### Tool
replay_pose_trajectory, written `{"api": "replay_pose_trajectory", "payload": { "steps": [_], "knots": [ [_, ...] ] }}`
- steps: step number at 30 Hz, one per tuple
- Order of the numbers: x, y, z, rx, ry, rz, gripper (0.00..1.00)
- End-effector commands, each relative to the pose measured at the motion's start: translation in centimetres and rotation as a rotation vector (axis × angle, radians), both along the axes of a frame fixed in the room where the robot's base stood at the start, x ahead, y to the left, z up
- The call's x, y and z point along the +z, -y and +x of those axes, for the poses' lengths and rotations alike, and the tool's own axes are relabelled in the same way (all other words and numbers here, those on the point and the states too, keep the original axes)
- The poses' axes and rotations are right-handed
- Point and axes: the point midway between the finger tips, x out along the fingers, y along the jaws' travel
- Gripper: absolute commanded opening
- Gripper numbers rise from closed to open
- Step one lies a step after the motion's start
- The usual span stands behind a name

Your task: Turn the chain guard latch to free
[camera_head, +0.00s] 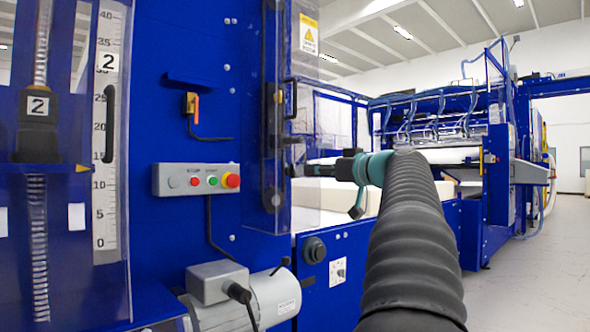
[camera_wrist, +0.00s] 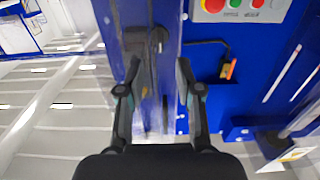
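The clear chain guard (camera_head: 304,62) stands on the right edge of the blue machine front, with a dark upright handle (camera_head: 290,97). A small dark fitting on the guard edge, which looks like the latch, shows in the wrist view (camera_wrist: 158,38); I cannot tell its turn position. My gripper (camera_head: 300,170) reaches in front of the guard's right side in the head view. In the wrist view my gripper (camera_wrist: 157,72) has its two fingers well apart, with the guard edge seen between them. Nothing is held. Whether a finger touches the guard is unclear.
A control box (camera_head: 197,179) with a red emergency button is left of the guard. An orange-handled switch (camera_head: 192,104) is above it. A grey motor (camera_head: 245,296) is below. Open floor lies at right.

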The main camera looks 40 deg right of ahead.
Motion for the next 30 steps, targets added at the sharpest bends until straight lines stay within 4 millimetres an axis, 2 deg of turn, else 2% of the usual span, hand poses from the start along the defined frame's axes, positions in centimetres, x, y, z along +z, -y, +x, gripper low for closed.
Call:
{"api": "replay_pose_trajectory", "payload": {
  "steps": [1,6,12,18,26,27,30],
  "knots": [
    [0.1,-0.1,1.1,0.004,-0.001,0.001,0.35],
    [0.1,-0.4,4.2,0.003,-0.001,0.002,0.35],
    [0.1,-0.6,6.8,0.001,-0.002,0.001,0.35],
    [0.0,-0.6,7.9,-0.001,-0.001,0.002,0.35],
    [0.0,-0.6,8.0,-0.001,-0.001,0.001,0.35],
    [0.0,-0.6,8.0,-0.001,-0.001,0.001,0.30],
    [0.0,-0.6,8.0,-0.001,-0.001,0.001,0.05]
  ]
}}
